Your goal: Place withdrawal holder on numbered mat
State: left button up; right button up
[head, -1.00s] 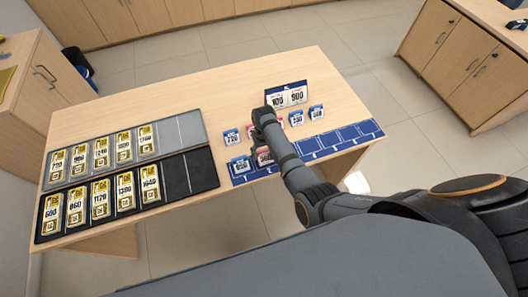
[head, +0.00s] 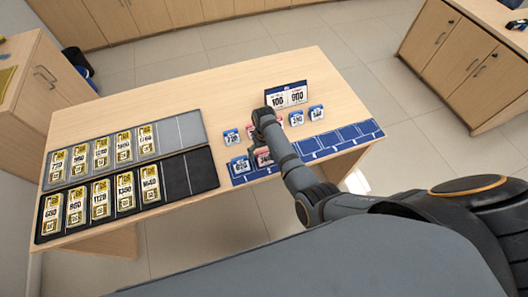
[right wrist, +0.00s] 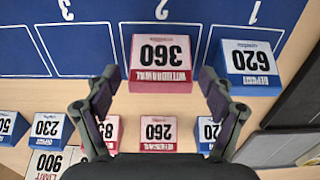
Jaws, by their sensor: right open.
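The blue numbered mat (head: 345,138) lies along the table's right front edge; slots 1, 2 and 3 show upside down in the right wrist view (right wrist: 75,45). A red withdrawal holder marked 360 (right wrist: 160,60) sits on slot 2, and it shows partly behind my arm in the head view (head: 263,158). A blue deposit holder marked 620 (right wrist: 247,65) sits on slot 1. Another red holder marked 260 (right wrist: 158,133) stands off the mat. My right gripper (right wrist: 158,88) is open, its fingertips apart at either side of the 360 holder's near end. My left gripper is out of view.
Several blue holders (head: 316,113) stand behind the mat, by a limit card (head: 287,96). A grey tray (head: 188,130) and a black tray (head: 200,172) with yellow cards fill the table's left. The mat's right slots are empty.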

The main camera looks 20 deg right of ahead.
aim_at(264, 151)
notch_tip(264, 151, up, 12)
jog(key=p, duration=1.1)
jog(key=s+f, duration=0.2)
jog(key=f, duration=0.1)
jog(key=s+d+f, duration=0.1)
jog(key=s+f, duration=0.1)
jog(key=f, duration=0.1)
jog(key=s+d+f, duration=0.1)
jog(key=s+f, duration=0.1)
jog(key=f, duration=0.1)
jog(key=shift+s+d+f, duration=0.1)
jog(key=shift+s+f, duration=0.2)
jog(key=s+d+f, duration=0.3)
jog(key=s+f, duration=0.2)
jog(key=s, duration=0.6)
jog(key=s+d+f, duration=0.4)
jog(key=s+f, duration=0.2)
jog(key=s, duration=0.5)
jog(key=s+d+f+t, duration=0.1)
jog(key=s+d+f, duration=0.3)
jog(key=s, duration=0.7)
notch_tip(264, 151, down, 2)
jog(key=shift+s+f+h, duration=0.25)
jog(key=shift+s+h, duration=0.15)
